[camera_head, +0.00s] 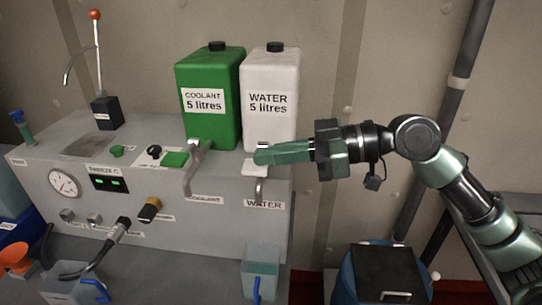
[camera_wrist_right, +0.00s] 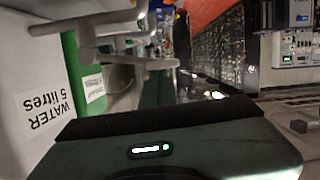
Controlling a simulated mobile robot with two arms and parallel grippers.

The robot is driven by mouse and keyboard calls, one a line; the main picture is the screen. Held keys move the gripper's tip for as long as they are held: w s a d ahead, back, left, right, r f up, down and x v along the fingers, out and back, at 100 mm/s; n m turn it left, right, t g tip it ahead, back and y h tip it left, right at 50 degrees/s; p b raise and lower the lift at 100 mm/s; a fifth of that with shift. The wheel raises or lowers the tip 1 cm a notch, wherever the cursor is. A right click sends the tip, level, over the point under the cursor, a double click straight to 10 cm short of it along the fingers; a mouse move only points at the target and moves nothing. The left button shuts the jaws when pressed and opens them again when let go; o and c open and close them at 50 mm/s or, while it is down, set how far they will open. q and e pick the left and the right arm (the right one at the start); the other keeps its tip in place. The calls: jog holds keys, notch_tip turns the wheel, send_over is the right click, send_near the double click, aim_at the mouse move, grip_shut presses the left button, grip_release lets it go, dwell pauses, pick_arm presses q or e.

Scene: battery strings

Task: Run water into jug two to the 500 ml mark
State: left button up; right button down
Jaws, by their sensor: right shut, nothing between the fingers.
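The white water tank (camera_head: 269,100), labelled "WATER 5 litres", stands on the grey bench unit. It also shows at the left of the wrist view (camera_wrist_right: 30,85). Its tap (camera_head: 259,188) hangs over the front edge above the "WATER" label. A translucent jug (camera_head: 261,258) with a blue handle stands below this tap. I cannot read its number or marks, nor tell its water level. My right gripper (camera_head: 258,157) is shut and empty, level with the tap top in front of the tank. I cannot tell whether it touches the tap. My left gripper is out of view.
A green coolant tank (camera_head: 210,105) and its tap (camera_head: 192,166) stand just left. Another jug (camera_head: 72,291) with a blue handle and an orange funnel (camera_head: 15,258) are at the lower left. A dark blue bin (camera_head: 366,254) stands at the lower right. A pipe runs up the wall behind my right arm.

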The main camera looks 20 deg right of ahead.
pick_arm(q)
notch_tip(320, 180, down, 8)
jog(key=b, duration=0.7)
pick_arm(e)
jog(key=f+n, duration=0.2)
jog(key=s+f+n+t, duration=0.1)
jog(key=f, duration=0.1)
jog(key=shift+a+f+n, duration=0.1)
jog(key=shift+a+n, duration=0.1)
jog(key=shift+n, duration=0.2)
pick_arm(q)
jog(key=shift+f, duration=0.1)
pick_arm(e)
jog(key=shift+f, duration=0.2)
dwell(1.4)
dwell(0.5)
